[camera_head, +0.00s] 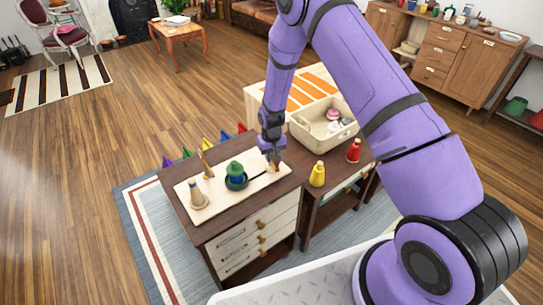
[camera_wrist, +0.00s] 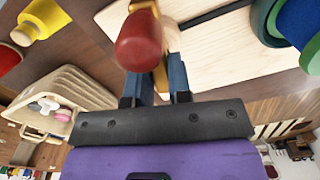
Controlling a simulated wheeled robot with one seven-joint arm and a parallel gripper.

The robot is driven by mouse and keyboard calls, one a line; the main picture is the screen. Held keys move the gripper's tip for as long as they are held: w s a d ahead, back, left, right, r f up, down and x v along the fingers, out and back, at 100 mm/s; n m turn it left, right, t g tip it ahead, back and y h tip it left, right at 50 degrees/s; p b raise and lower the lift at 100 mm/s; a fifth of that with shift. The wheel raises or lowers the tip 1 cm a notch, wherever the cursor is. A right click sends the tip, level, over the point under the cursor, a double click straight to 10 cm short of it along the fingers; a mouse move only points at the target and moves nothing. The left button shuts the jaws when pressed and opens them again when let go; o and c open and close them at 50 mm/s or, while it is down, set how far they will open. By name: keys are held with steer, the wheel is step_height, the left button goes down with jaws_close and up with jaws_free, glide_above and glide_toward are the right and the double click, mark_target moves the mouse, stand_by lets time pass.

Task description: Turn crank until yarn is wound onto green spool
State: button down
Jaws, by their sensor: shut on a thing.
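A pale wooden board (camera_head: 222,201) lies on the dark cabinet top. The green spool (camera_head: 235,169) stands upright near its middle, with a blue band around it; I cannot tell if this is wound yarn. Its green and blue edge also shows at upper right in the wrist view (camera_wrist: 264,24). A dark crank rod (camera_wrist: 212,13) runs from the spool side to the wooden crank handle (camera_head: 274,167). My gripper (camera_head: 272,152) is shut on this handle, whose reddish knob (camera_wrist: 139,42) shows between my fingers in the wrist view. A tan cone (camera_head: 198,196) stands at the board's left end.
A wooden post (camera_head: 207,166) stands behind the spool. Yellow (camera_head: 317,175) and red (camera_head: 354,151) spools stand to the right, near a cream basket (camera_head: 302,129). Open floor lies to the left.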

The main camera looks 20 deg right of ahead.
steer(key=c, duration=1)
jaws_free()
steer(key=shift+c, duration=0.2)
step_height(320, 180, up, 11)
steer(key=shift+f, duration=0.1)
